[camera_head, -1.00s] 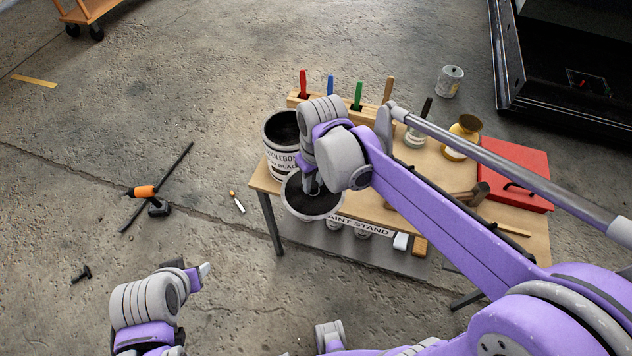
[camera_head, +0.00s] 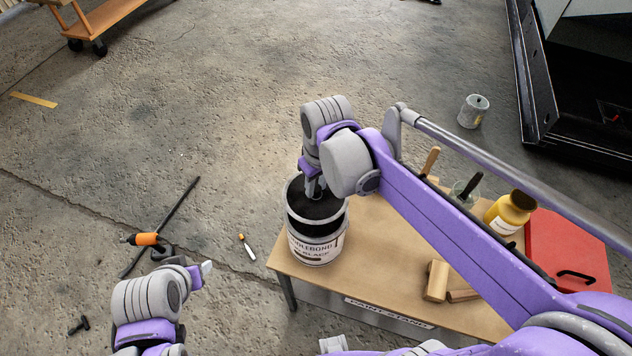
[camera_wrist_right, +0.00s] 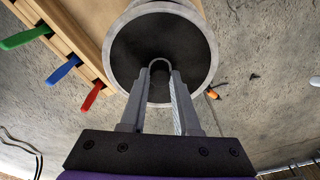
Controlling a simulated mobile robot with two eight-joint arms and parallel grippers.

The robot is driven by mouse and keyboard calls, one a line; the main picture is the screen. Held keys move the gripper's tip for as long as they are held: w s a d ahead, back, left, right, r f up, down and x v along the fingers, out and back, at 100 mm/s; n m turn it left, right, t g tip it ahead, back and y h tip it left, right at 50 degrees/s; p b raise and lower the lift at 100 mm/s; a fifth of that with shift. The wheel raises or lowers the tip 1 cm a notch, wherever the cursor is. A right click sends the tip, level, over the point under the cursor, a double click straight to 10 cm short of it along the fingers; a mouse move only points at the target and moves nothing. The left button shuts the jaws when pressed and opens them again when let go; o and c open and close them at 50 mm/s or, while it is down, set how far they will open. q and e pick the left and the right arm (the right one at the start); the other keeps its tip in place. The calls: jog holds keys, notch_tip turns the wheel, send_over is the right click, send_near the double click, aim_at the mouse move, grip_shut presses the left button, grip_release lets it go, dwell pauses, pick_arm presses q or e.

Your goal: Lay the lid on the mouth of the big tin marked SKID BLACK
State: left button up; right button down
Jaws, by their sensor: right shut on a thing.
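The big tin (camera_head: 316,248) stands upright at the left end of the bench; its label is partly readable and ends in BLACK. The lid (camera_head: 300,205) is a dark disc with a pale rim, over the tin's mouth. A dark band of the tin's inside shows below the lid's near edge, so the lid appears raised above the rim. My right gripper (camera_head: 314,190) is shut on the lid's loop handle, which shows between the fingers in the right wrist view (camera_wrist_right: 160,66). There the lid (camera_wrist_right: 135,45) hides the mouth. My left gripper (camera_head: 205,272) is away at lower left; its jaws are unclear.
The bench (camera_head: 385,235) holds wooden blocks (camera_head: 437,281), a yellow jar (camera_head: 510,212), a glass jar (camera_head: 463,190) and a red case (camera_head: 568,262). A grey can (camera_head: 473,111) and a drill (camera_head: 147,239) are on the floor.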

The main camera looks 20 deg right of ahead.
aim_at(317, 197)
jog(key=shift+s+f+b, duration=0.35)
jog(key=shift+f+b, duration=0.05)
jog(key=shift+f, duration=0.35)
pick_arm(q)
jog(key=shift+g, duration=0.3)
jog(key=shift+s+f+b, duration=0.45)
jog(key=shift+f, duration=0.4)
jog(key=shift+s+f+b, duration=0.4)
jog(key=shift+s+f, duration=0.05)
jog(key=shift+f, duration=0.35)
jog(key=shift+s+f+b, duration=0.45)
jog(key=shift+f, duration=0.4)
pick_arm(e)
jog(key=shift+w+f, duration=0.1)
jog(key=shift+f, duration=2.3)
pick_arm(q)
jog(key=shift+f, duration=0.15)
pick_arm(e)
jog(key=shift+f, duration=0.2)
jog(key=c, duration=0.6)
grip_release()
jog(key=shift+o, duration=0.4)
jog(key=o, duration=0.4)
jog(key=shift+o, duration=0.2)
